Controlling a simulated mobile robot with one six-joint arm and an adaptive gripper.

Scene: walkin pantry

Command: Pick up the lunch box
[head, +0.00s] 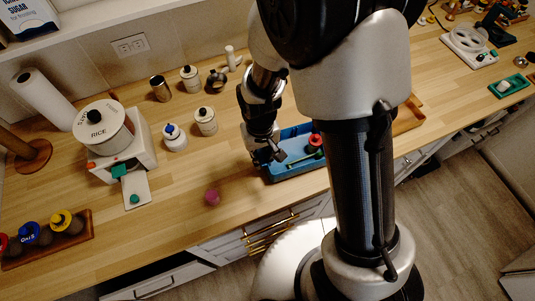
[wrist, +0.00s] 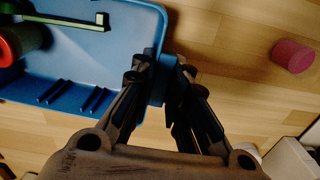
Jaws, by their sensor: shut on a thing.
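The lunch box looks to be the open blue box (head: 293,146) near the front edge of the counter. It also fills the upper left of the wrist view (wrist: 95,48). A red and green round item (head: 315,141) and a green bar (head: 304,159) are in it. My gripper (head: 275,155) is at its left end. In the wrist view my gripper (wrist: 162,78) is closed on the box's end wall, with the fingers partly hiding it. The box appears to rest on the counter; I cannot tell if it is lifted.
A pink cylinder (head: 212,197) stands on the counter left of the box. A wooden board (head: 408,117) lies right of the box, partly behind my arm.

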